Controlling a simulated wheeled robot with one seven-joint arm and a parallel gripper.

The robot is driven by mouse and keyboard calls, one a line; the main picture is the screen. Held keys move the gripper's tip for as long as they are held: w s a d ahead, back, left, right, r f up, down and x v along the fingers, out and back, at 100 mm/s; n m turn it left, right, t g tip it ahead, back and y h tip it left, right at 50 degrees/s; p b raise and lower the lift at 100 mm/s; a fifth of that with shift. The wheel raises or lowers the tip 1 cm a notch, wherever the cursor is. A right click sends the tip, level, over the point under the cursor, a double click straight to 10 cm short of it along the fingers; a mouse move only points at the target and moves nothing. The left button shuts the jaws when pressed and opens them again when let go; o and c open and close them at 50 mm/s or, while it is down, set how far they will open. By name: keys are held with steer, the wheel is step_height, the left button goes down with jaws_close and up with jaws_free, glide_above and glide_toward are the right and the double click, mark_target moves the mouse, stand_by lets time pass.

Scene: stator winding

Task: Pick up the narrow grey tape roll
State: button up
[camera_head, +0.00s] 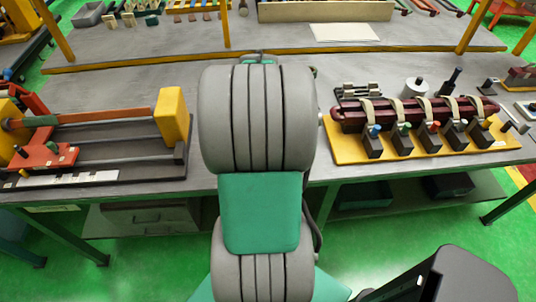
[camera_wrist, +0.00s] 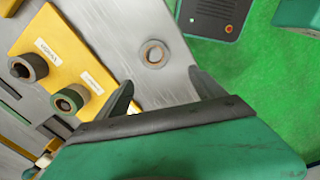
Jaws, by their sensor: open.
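In the wrist view, a flat pale grey ring with a brown core, which looks like the narrow grey tape roll (camera_wrist: 154,54), lies on the grey tabletop. My gripper (camera_wrist: 162,77) is open and empty, its two dark fingers spread apart below the ring in the picture. The ring shows just beyond the gap between the fingertips, apart from both. The height of the fingers above the table is hard to judge. In the head view, my arm hides the gripper, and I cannot make out the roll there.
A yellow board (camera_wrist: 62,42) with labels carries a dark brown roll (camera_wrist: 28,67) and a green-edged roll (camera_wrist: 70,98), near the left finger. The table edge drops to green floor (camera_wrist: 262,75) at right. A winding fixture (camera_head: 90,140) and a coil stand (camera_head: 420,112) flank my arm.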

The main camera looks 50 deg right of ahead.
steer(key=shift+s+d+f, duration=0.7)
steer(key=shift+s+d, duration=0.25)
steer(key=shift+s, duration=0.1)
steer(key=f, duration=0.2)
steer(key=f+p, duration=0.1)
steer(key=f, duration=0.1)
steer(key=f+p, duration=0.1)
steer(key=f, duration=0.1)
steer(key=shift+w+f, duration=0.25)
steer(key=shift+f, duration=0.1)
steer(key=shift+a, duration=0.1)
steer(key=c, duration=1.4)
steer(key=shift+c, duration=0.2)
steer(key=shift+r, duration=0.1)
